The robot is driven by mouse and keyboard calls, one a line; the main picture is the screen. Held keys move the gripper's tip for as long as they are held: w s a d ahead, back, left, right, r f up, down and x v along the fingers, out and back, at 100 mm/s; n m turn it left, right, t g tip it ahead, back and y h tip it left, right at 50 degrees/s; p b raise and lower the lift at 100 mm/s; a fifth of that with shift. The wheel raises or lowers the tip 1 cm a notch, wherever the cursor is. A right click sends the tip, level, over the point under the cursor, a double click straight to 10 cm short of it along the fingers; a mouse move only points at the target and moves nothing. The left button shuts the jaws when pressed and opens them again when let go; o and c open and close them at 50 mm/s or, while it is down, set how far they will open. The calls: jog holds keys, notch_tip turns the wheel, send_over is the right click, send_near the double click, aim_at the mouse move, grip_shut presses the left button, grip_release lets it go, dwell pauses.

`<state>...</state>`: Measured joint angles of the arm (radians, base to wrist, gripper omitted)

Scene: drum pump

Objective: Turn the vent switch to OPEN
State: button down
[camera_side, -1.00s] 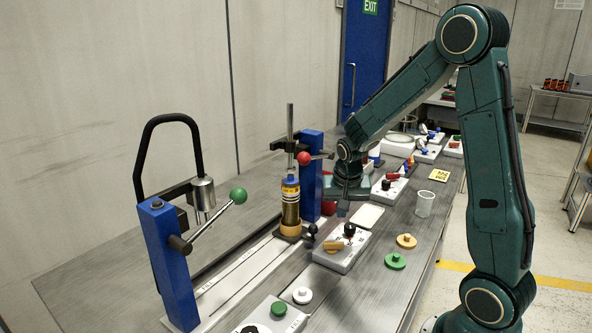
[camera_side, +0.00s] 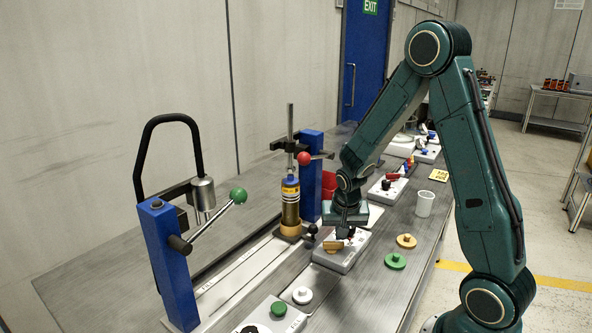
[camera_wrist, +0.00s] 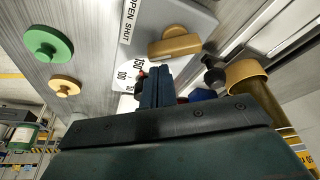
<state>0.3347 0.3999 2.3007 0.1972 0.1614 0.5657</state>
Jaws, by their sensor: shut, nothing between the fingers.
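The vent switch (camera_side: 333,246) is a brass-coloured bar handle on a pale box (camera_side: 345,262) near the middle of the bench. In the wrist view the switch (camera_wrist: 175,45) lies on the grey panel next to the printed words OPEN and SHUT. I cannot tell which word it points to. My gripper (camera_side: 344,233) is above the box, just behind the switch. In the wrist view the fingers (camera_wrist: 157,75) are together and empty, over a white dial beside the switch. The fingers hide part of the dial and its black knob. I cannot tell whether they touch anything.
A brass cylinder (camera_side: 290,205) and a blue post (camera_side: 311,175) stand left of the box. A green-ball lever (camera_side: 238,196) is at the front left.

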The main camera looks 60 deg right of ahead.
jog(key=shift+s+a, duration=0.2)
jog(key=shift+a, duration=0.05)
jog(key=shift+s+a+m+g, duration=0.1)
jog(key=shift+s+m+g, duration=0.1)
jog(key=shift+m, duration=0.35)
jog(key=shift+s+a+m+g, duration=0.1)
jog(key=shift+m+g, duration=0.1)
jog(key=shift+m, duration=0.35)
dwell(0.4)
jog(key=m, duration=0.2)
jog(key=m+g, duration=0.1)
jog(key=shift+s+a+m+h, duration=0.25)
jog(key=shift+a+m+h, duration=0.05)
jog(key=shift+a, duration=0.05)
jog(key=m, duration=0.2)
jog(key=m+g, duration=0.1)
jog(key=shift+s+a+m, duration=0.15)
jog(key=shift+a+m, duration=0.25)
jog(key=m, duration=0.1)
jog(key=m+g, duration=0.1)
jog(key=m, duration=0.1)
jog(key=shift+a, duration=0.4)
jog(key=shift+s, duration=0.1)
jog(key=shift+d, duration=0.1)
jog(key=shift+w+d, duration=0.3)
jog(key=shift+w, duration=0.4)
